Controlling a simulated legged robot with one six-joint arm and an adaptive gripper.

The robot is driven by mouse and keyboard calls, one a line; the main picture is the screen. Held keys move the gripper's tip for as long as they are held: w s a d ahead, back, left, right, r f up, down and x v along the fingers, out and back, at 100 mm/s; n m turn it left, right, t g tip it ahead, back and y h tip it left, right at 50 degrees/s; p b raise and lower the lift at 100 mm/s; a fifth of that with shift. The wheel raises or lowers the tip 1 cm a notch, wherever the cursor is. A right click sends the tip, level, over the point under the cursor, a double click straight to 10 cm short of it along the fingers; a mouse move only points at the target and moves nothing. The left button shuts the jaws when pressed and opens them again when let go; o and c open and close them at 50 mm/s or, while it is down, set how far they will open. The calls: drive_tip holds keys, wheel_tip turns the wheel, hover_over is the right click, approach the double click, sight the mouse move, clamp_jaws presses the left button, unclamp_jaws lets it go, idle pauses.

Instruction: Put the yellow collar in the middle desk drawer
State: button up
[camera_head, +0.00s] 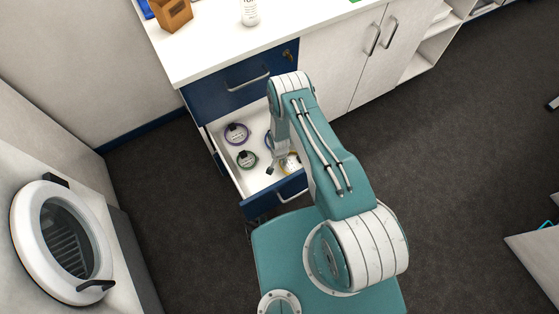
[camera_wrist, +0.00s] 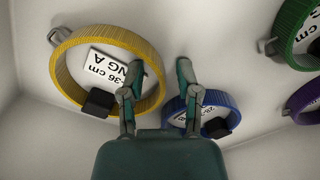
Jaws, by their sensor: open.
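The yellow collar (camera_wrist: 146,52) lies in an open white-lined desk drawer (camera_head: 222,150), with a white size label inside its ring and a black buckle. In the head view the yellow collar (camera_head: 291,167) is partly hidden by my arm. My gripper (camera_wrist: 159,68) is open and empty over the drawer. In the wrist view its left finger overlaps the collar's right rim, and its right finger is over the blue collar's edge; I cannot tell whether they touch. The open drawer is directly below a shut blue top drawer (camera_head: 227,92).
A blue collar (camera_wrist: 230,103), a green collar (camera_head: 247,159) and a purple collar (camera_head: 237,134) share the drawer. A bottle (camera_head: 250,12) and a brown holder (camera_head: 172,14) stand on the desktop. A round-doored machine (camera_head: 27,232) is at left.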

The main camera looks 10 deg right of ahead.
drive_tip(key=w+d+r+n+t, duration=0.1)
drive_tip(key=w+r, duration=0.1)
drive_tip(key=r, duration=2.3)
drive_tip(key=w+d+r+n+t, duration=0.1)
drive_tip(key=r+n+t, duration=0.1)
drive_tip(key=r, duration=2.2)
drive_tip(key=s+d+r+n+t, duration=0.1)
drive_tip(key=s+r, duration=0.7)
drive_tip(key=r, duration=0.5)
drive_tip(key=s+r+n, duration=0.1)
drive_tip(key=s+r, duration=0.3)
drive_tip(key=s, duration=0.4)
drive_tip(key=s+d+r+n+t, duration=0.1)
drive_tip(key=s+r, duration=0.3)
drive_tip(key=s, duration=0.4)
drive_tip(key=shift+n+t, duration=0.3)
